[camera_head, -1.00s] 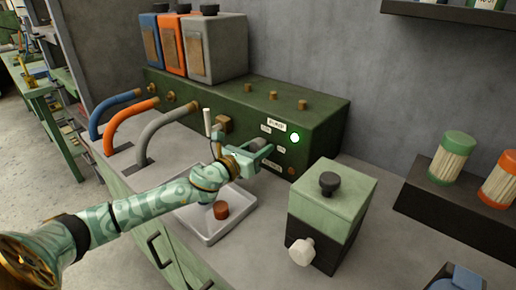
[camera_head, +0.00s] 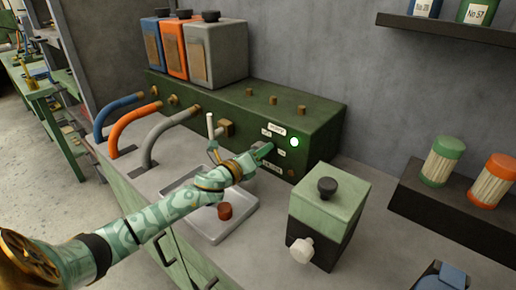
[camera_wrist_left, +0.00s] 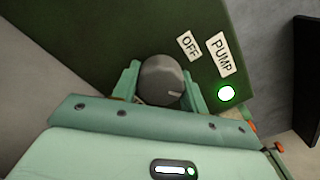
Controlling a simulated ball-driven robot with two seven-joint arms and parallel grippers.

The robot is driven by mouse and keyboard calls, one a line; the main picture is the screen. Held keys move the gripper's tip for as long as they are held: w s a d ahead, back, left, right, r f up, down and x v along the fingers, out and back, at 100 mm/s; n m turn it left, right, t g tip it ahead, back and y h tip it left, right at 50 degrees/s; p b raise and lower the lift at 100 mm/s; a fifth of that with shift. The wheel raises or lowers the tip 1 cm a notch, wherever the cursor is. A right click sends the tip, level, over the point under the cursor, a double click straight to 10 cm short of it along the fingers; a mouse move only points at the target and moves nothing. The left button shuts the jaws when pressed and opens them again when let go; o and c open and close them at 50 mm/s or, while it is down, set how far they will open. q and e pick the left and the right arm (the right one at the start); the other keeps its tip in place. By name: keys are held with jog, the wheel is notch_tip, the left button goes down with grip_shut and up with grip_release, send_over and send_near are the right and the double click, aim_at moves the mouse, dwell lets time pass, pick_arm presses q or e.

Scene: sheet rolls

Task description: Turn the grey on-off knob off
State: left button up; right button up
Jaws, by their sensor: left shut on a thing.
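The grey on-off knob (camera_wrist_left: 163,78) is a dark round knob on the front of the green pump box (camera_head: 235,118). My left gripper (camera_head: 265,148) is at the box front and hides most of the knob in the head view. In the left wrist view, the gripper's fingers (camera_wrist_left: 160,88) are shut on the knob's two sides. A short pale mark on the knob points to the lower right there, not at the OFF label (camera_wrist_left: 188,45). The PUMP label (camera_wrist_left: 220,55) is beside a lit green lamp (camera_wrist_left: 227,93); the lamp is also lit in the head view (camera_head: 294,142). My right gripper is out of view.
A green and black box (camera_head: 328,205) with a black top knob and white side knob stands right of my arm. A metal tray (camera_head: 240,222) with a red-brown piece lies below the arm. Blue, orange and grey hoses (camera_head: 155,138) rise at left.

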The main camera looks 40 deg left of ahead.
pick_arm(q)
jog(key=n+p, duration=0.1)
jog(key=n, duration=0.1)
jog(key=n+p, duration=0.1)
jog(key=n, duration=0.1)
jog(key=n+p, duration=0.1)
jog(key=n, duration=0.1)
jog(key=shift+r, duration=0.25)
jog(key=n+p, duration=0.2)
jog(key=n, duration=0.1)
jog(key=shift+f+n+p, duration=0.1)
jog(key=shift+n+p, duration=0.35)
jog(key=shift+n, duration=0.65)
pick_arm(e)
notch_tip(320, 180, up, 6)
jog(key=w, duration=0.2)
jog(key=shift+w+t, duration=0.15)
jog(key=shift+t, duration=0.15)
pick_arm(q)
jog(key=o, duration=1)
jog(key=shift+a+f, duration=0.1)
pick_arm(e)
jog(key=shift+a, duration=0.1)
pick_arm(q)
jog(key=shift+s, duration=0.1)
